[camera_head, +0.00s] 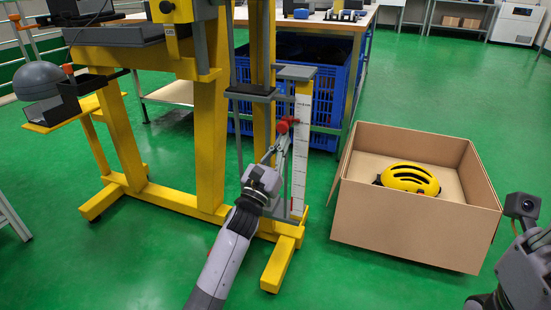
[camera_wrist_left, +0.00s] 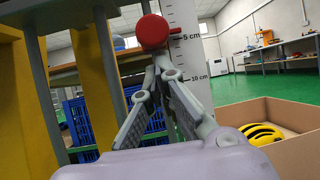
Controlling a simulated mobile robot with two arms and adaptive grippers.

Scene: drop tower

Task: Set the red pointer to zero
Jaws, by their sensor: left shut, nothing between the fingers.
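The red pointer (camera_head: 283,126) has a round red knob and sits beside the white vertical scale (camera_head: 300,165) on the yellow drop tower (camera_head: 212,130). In the left wrist view the red knob (camera_wrist_left: 152,32) is large, and its short tip reaches the scale (camera_wrist_left: 184,18) near the 5 cm mark. The 10 cm mark is lower; no zero mark is readable. My left gripper (camera_head: 281,143) is shut and empty. Its fingertips (camera_wrist_left: 157,64) meet just below the knob; I cannot tell whether they touch it. My right gripper is not seen, only part of that arm.
An open cardboard box (camera_head: 400,222) with a yellow helmet (camera_head: 410,178) stands right of the tower. Blue crates (camera_head: 330,90) are behind it under a bench. A grey dome-shaped piece (camera_head: 38,80) sits at the left. Green floor in front is clear.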

